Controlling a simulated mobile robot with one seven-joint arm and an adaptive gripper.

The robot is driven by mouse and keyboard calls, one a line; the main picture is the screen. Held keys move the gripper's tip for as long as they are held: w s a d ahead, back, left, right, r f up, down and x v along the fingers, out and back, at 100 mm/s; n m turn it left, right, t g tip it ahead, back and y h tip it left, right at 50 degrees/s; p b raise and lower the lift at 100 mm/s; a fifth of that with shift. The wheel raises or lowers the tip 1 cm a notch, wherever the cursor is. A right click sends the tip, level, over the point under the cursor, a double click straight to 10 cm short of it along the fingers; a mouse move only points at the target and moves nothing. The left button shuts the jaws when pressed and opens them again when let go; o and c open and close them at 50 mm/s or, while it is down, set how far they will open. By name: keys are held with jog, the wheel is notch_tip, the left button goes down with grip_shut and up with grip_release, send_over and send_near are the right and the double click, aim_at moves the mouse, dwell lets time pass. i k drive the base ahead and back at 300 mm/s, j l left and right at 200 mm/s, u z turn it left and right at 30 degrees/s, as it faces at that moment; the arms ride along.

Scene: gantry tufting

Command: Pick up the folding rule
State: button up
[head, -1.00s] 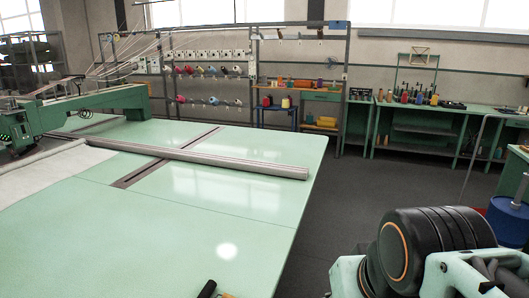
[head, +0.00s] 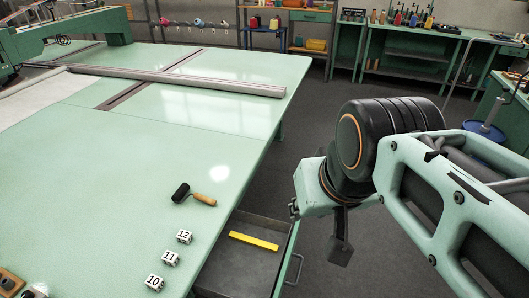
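A flat yellow strip, which looks like the folding rule (head: 254,241), lies in an open grey drawer (head: 222,272) at the front right of the green table. My gripper (head: 340,250) shows as a dark part hanging below my arm, to the right of the drawer and apart from the rule. Its fingers are mostly hidden or seen from the side, so I cannot tell whether they are open or shut.
The green table (head: 120,150) carries a black roller with a wooden handle (head: 193,195) and white numbered blocks (head: 171,258) close to the drawer. A long rolled tube (head: 180,82) lies farther back. A blue drum (head: 483,135) stands at the right.

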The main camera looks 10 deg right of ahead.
aim_at(256, 242)
jog(key=k+l+u, duration=0.1)
jog(key=k+l, duration=0.15)
jog(key=k, duration=0.3)
jog(key=u, duration=0.25)
jog(key=i+j+z, duration=0.25)
jog(key=i+j, duration=0.2)
jog(key=i, duration=0.4)
jog(key=i+l+u, duration=0.1)
jog(key=l+u, duration=0.3)
jog(key=l, duration=0.2)
jog(key=l+u, duration=0.4)
jog(key=l, duration=0.2)
jog(key=i, duration=0.05)
